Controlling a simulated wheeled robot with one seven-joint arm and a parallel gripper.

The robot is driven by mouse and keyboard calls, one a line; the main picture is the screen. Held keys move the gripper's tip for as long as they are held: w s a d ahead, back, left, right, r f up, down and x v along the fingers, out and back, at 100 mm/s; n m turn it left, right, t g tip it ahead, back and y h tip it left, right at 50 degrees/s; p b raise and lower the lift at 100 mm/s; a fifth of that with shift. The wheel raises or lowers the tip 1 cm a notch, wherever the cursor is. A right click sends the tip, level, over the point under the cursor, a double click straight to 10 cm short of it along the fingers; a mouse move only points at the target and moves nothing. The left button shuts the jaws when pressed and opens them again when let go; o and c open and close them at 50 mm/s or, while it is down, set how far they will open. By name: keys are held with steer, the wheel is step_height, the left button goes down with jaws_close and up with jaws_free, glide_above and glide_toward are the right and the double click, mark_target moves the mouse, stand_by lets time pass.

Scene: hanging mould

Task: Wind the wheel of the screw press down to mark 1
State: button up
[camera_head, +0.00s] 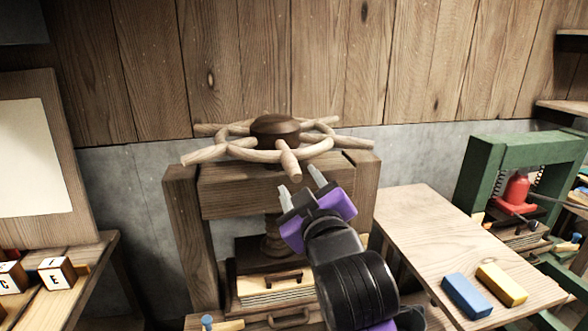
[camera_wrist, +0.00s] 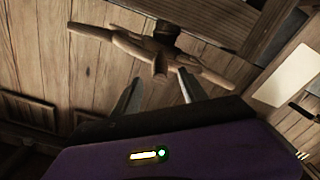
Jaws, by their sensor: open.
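The wheel (camera_head: 262,141) of the screw press is pale wood with a dark hub (camera_head: 277,129) and several spoke handles that stick out past its rim. It sits on top of the wooden press frame (camera_head: 235,188). My gripper (camera_head: 301,182) is open and empty, just below and to the right of the handle (camera_head: 291,165) that points toward me. In the wrist view this handle (camera_wrist: 159,66) shows beyond and between the two fingertips (camera_wrist: 160,82), and I cannot tell if they touch it. The screw (camera_head: 273,240) is partly hidden by my arm. No mark 1 can be made out.
A wooden board (camera_head: 420,215) with a blue block (camera_head: 467,296) and a yellow block (camera_head: 502,284) lies right of the press. A green press (camera_head: 480,175) stands further right. Letter blocks (camera_head: 56,272) lie on a shelf at left. The wall is close behind the wheel.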

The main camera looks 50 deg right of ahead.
mark_target(292, 168)
steer(key=p+x, duration=0.1)
steer(key=x, duration=0.6)
steer(key=shift+w+d, duration=0.15)
steer(key=shift+w, duration=0.05)
steer(key=shift+c, duration=0.4)
jaws_close()
stand_by(0.8)
